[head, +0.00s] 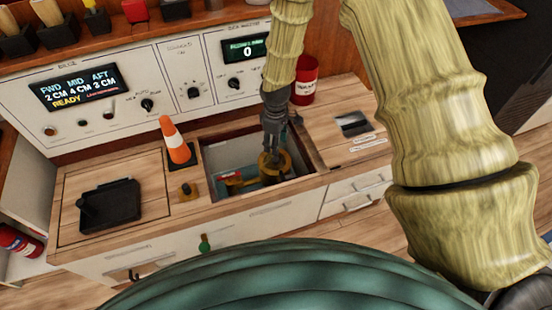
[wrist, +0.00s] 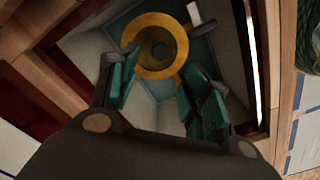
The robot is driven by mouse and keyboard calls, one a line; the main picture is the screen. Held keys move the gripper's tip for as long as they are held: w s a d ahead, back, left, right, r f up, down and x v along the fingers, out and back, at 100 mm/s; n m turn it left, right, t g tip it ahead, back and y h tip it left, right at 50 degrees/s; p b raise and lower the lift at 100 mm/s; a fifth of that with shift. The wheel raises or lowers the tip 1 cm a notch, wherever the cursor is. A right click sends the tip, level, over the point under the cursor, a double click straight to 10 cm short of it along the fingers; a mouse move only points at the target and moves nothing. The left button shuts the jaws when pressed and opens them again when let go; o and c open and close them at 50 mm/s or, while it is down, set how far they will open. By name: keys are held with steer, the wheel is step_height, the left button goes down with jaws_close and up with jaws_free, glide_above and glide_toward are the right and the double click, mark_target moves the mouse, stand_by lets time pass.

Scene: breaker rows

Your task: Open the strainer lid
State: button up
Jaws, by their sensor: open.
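The strainer is a round brass-yellow fitting (head: 268,168) down in the open square well of the counter. In the wrist view it shows as a brass ring (wrist: 173,69) with a dark round centre. I cannot tell whether that centre is a knob on the lid or an opening. My gripper (head: 272,148) points down into the well over the fitting. Contact with the fitting cannot be made out.
A black tray (head: 118,205) sits at left.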

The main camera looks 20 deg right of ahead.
mark_target(276, 159)
step_height(276, 159, down, 9)
steer(key=shift+b, duration=0.8)
jaws_close()
